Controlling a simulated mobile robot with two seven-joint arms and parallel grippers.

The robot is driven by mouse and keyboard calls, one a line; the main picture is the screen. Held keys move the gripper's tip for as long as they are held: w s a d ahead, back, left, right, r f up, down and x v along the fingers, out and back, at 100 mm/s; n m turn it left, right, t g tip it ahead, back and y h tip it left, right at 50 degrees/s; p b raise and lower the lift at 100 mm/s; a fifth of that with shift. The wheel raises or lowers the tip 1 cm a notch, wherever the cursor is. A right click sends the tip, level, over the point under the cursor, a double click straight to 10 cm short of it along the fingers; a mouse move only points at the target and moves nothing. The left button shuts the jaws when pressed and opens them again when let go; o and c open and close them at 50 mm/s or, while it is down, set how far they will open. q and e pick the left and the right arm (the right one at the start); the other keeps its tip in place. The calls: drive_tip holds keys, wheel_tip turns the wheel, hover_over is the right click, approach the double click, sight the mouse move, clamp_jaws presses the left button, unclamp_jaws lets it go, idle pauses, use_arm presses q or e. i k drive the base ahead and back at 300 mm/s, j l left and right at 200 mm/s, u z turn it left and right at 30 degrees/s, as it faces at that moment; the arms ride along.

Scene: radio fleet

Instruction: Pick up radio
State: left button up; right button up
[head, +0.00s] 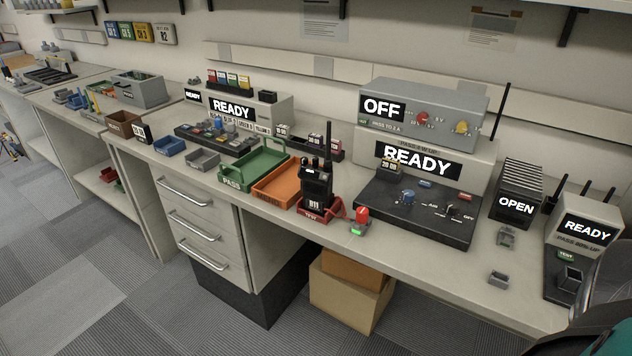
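A black handheld radio (316,188) with a tall antenna stands upright on the bench near its front edge. Its front carries a small white label that seems to read 011. It stands in or just behind a small red holder (312,218) with white lettering; the exact contact is hard to see. A red-topped piece with a green light (360,220) sits just to its right. Neither of my grippers shows. A dark, rounded part at the lower right corner is probably my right arm, with no fingers visible.
Left of the radio are an orange tray (277,186) and a green PASS tray (236,174). To its right is a black panel (430,218) below an OFF box (425,105). Drawers (190,222) are under the bench, cardboard boxes (345,298) on the floor. Carpet in front is clear.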

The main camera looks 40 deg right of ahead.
sight(318, 195)
drive_tip(key=i+j, duration=0.15)
drive_tip(key=i, duration=0.2)
drive_tip(key=i+j, duration=0.15)
drive_tip(key=i, duration=0.2)
drive_tip(key=i+j+z, duration=0.2)
drive_tip(key=z, duration=0.2)
drive_tip(key=i+j+z, duration=0.4)
drive_tip(key=l+z, duration=0.1)
drive_tip(key=z, duration=0.3)
